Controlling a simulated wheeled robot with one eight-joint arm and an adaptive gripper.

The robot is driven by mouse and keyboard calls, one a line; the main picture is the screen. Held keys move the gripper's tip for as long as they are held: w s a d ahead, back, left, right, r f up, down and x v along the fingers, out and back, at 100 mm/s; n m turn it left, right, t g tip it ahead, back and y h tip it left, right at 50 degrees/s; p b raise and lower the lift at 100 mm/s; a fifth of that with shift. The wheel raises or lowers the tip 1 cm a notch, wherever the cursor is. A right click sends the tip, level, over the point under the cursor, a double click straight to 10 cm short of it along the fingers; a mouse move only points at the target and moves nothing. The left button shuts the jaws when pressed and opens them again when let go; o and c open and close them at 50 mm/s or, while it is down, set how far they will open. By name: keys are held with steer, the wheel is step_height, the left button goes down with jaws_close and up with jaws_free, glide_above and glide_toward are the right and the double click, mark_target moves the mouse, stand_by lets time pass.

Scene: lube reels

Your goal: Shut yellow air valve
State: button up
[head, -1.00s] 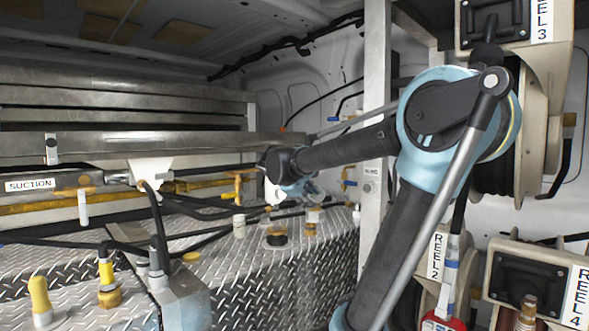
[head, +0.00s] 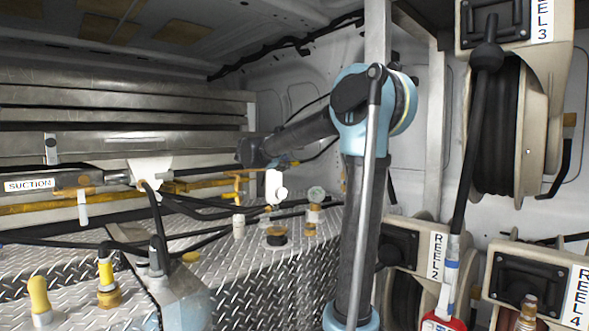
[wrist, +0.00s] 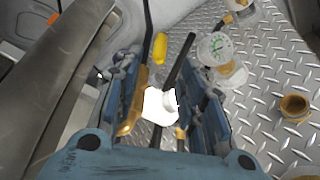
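A bright yellow handle (wrist: 160,48), which looks like the air valve's, shows in the wrist view just beyond the gap between my fingers. My gripper (wrist: 160,88) is open, with its two blue fingers apart. A white fitting (wrist: 158,106) and a brass part lie in the view between them; I cannot tell whether the fingers touch either. In the head view a yellow-orange valve (head: 237,184) sits on the piping left of a white fitting (head: 275,186). I cannot tell whether it is the same yellow handle.
A gauge (wrist: 215,48) stands close to the right finger. Black hoses cross near the suction label (head: 30,185). Hose reels (head: 500,130) and a metal post stand at the right.

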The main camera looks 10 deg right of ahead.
mark_target(295, 165)
steer(key=x, duration=1.1)
steer(key=shift+w+d+f, duration=0.15)
steer(key=shift+w+d, duration=0.05)
steer(key=shift+w, duration=0.1)
jaws_close()
